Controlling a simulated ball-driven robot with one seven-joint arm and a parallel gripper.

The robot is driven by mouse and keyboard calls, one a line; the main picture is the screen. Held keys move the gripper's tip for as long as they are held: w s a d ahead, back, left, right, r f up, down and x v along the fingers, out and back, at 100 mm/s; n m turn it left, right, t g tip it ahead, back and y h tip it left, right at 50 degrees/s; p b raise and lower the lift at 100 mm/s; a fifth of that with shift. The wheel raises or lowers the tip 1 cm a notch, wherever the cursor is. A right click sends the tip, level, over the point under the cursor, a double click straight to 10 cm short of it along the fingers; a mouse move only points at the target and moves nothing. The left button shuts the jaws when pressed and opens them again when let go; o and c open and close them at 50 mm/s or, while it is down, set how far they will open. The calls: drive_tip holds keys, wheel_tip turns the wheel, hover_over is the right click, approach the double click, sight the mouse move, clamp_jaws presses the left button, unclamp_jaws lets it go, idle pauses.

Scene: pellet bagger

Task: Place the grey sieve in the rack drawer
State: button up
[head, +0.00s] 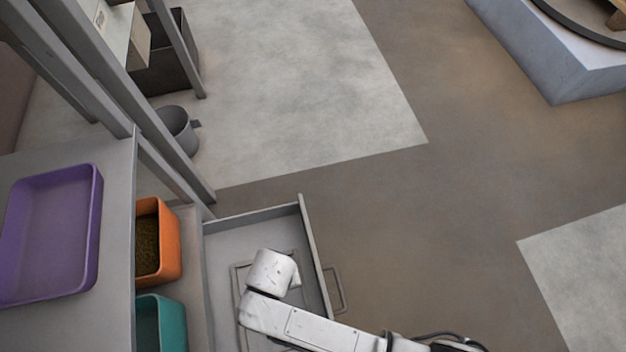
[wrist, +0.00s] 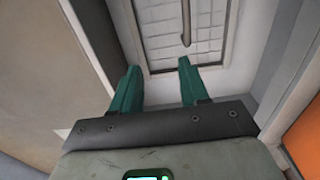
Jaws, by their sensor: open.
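The rack drawer (head: 225,243) is pulled out, with its handle on the right side in the head view. A flat rectangular grey sieve (wrist: 160,36) with a pale mesh and a dark bar over it lies on the drawer floor. Its frame (head: 237,284) shows in the head view, partly hidden by my arm. My gripper (wrist: 158,66) is open, with two green fingers apart and nothing between them. In the wrist view the fingertips appear just short of the sieve's near edge; the height gap cannot be told. My gripper is hidden in the head view.
A purple tray (head: 95,235) sits on the rack top. An orange bin (head: 170,240) with pellets and a teal bin (head: 173,325) stand beside the drawer. Rack posts rise at upper left, near a grey bucket (head: 180,130). The floor right of the drawer is clear.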

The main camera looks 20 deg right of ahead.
drive_tip(key=d+r, duration=0.3)
drive_tip(key=d, duration=0.5)
drive_tip(key=d+r, duration=0.4)
drive_tip(key=d, duration=0.4)
drive_tip(key=s+d+r, duration=0.3)
drive_tip(key=d+r, duration=0.1)
drive_tip(key=d, duration=0.2)
drive_tip(key=s+d+r+n, duration=0.1)
drive_tip(key=s+d+r, duration=0.3)
drive_tip(key=d, duration=0.3)
drive_tip(key=shift+d+t, duration=0.15)
drive_tip(key=shift+t, duration=0.25)
drive_tip(key=shift+r, duration=0.1)
